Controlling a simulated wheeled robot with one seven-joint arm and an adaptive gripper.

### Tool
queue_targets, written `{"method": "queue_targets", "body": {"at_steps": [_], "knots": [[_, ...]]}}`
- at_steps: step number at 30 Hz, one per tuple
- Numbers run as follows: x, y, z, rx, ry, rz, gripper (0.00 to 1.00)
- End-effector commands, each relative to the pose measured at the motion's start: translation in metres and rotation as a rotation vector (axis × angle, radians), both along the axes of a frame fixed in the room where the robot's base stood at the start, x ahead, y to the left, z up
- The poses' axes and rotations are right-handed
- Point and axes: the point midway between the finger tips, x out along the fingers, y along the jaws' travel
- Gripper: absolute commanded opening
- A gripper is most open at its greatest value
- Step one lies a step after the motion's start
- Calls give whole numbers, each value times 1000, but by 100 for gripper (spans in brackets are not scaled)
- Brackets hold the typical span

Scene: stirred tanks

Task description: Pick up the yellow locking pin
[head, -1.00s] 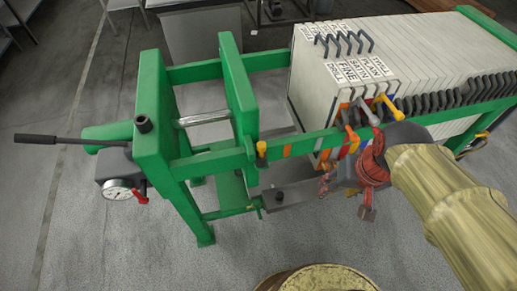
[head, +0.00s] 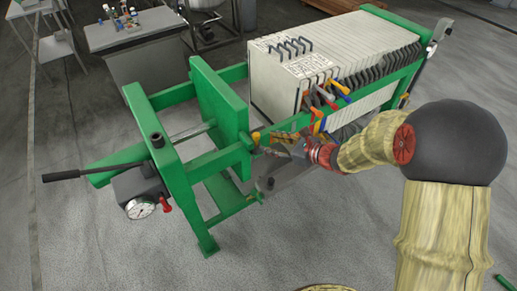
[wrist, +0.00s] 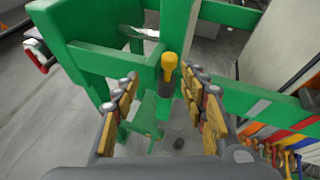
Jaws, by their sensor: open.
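The yellow locking pin (wrist: 169,62) stands upright at the green frame's side rail, with a rounded yellow head and a dark collar below. In the wrist view it shows between and slightly beyond my gripper's (wrist: 160,76) two spread fingers, nearer the right fingertip. Nothing is held. In the head view the pin (head: 256,137) is small beside the green plate, and my gripper (head: 266,145) reaches it from the right, its tips close to the pin. Whether a finger touches it I cannot tell.
The green press frame (head: 176,178) surrounds the spot; its side rail runs close to my fingers. White plates (head: 283,92) with coloured handles (head: 330,92) stand to the right. A pressure gauge (head: 140,207) and black lever (head: 62,175) are at left. Grey floor is clear in front.

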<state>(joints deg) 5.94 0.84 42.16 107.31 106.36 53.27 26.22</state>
Motion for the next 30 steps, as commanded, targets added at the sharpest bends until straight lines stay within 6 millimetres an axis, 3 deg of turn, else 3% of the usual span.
{"method": "queue_targets", "body": {"at_steps": [5,17,24,30], "knots": [[13,-2,6,74,44,-78,43],[33,23,-7,75,46,-77,43],[54,47,-19,74,46,-76,43],[59,51,-19,74,45,-77,43]]}}
